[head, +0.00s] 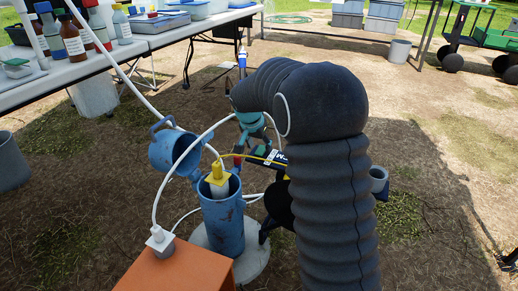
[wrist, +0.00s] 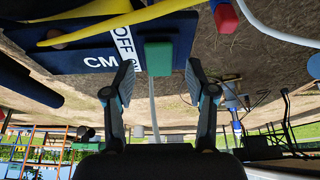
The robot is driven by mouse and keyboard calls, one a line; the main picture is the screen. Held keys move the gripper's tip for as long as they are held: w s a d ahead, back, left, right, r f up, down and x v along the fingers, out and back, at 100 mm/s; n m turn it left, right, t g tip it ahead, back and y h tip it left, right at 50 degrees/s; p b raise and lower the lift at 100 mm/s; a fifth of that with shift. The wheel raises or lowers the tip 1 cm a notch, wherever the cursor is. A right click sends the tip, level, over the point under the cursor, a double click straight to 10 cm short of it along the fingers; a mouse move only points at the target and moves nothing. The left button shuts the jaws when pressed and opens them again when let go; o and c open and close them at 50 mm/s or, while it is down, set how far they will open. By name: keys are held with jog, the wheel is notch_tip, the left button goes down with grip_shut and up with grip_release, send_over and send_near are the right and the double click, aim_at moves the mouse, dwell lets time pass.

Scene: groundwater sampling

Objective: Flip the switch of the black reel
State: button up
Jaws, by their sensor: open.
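The black reel (head: 277,204) stands behind the blue well pipe, mostly hidden by my arm in the head view. Its dark blue panel (head: 266,158) also fills the upper left of the wrist view (wrist: 85,60), with a white stripe reading OFF and the letters CM. A green block (wrist: 158,58), which looks like the switch, sits at the panel's edge. A red block (wrist: 226,18) is farther up and right. My gripper (wrist: 161,82) is open, its fingers on either side of the green block's line. I cannot tell whether they touch it.
The blue well pipe (head: 222,222) has an open lid (head: 174,150) and a yellow cap (head: 217,178) with a yellow cable to the panel. White hoses loop around it. An orange box (head: 178,270) is in front. A table (head: 85,65) with bottles stands left.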

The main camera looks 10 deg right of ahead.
jog(key=shift+x, duration=0.8)
jog(key=shift+c, duration=0.2)
grip_shut()
jog(key=shift+d+r+p, duration=0.1)
jog(key=shift+r+p, duration=0.25)
jog(key=shift+p, duration=0.4)
jog(key=p, duration=0.2)
jog(key=shift+w+r+g+y+p, duration=0.15)
jog(key=shift+g+y+p, duration=0.15)
jog(key=shift+g, duration=0.1)
jog(key=g+p, duration=0.1)
jog(key=p, duration=0.1)
jog(key=y+p, duration=0.1)
jog(key=p, duration=0.2)
jog(key=shift+w+d+g, duration=0.2)
jog(key=shift+w+g, duration=0.05)
jog(key=shift+g, duration=0.15)
jog(key=shift+w+g+y+p, duration=0.1)
jog(key=shift+g+y+p, duration=0.25)
jog(key=shift+p, duration=0.55)
jog(key=shift+f, duration=0.3)
